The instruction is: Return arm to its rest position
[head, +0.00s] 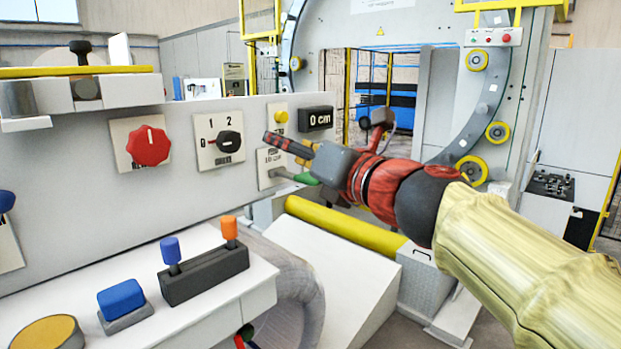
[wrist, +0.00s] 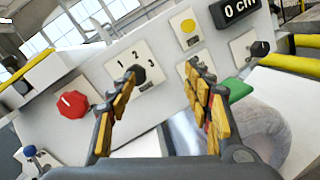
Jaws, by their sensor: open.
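My arm reaches in from the right in the head view, with a pale yellow sleeve and a red and black wrist. My gripper (head: 284,160) points left at the grey control panel (head: 70,150). In the wrist view my gripper (wrist: 158,85) is open and empty, with its yellow-padded fingers apart. A black rotary selector (head: 229,142) marked 1 and 2 is on the panel; it also shows between and beyond the fingers in the wrist view (wrist: 138,74). A green part (head: 307,179) sits just below my gripper. I cannot tell whether the gripper touches it.
A red knob (head: 150,145), a yellow button (head: 281,117) and a "0 cm" display (head: 316,118) are on the panel. A lower console holds blue (head: 170,250) and orange (head: 230,230) levers and a blue button (head: 121,297). A yellow roller (head: 345,228) lies below my arm.

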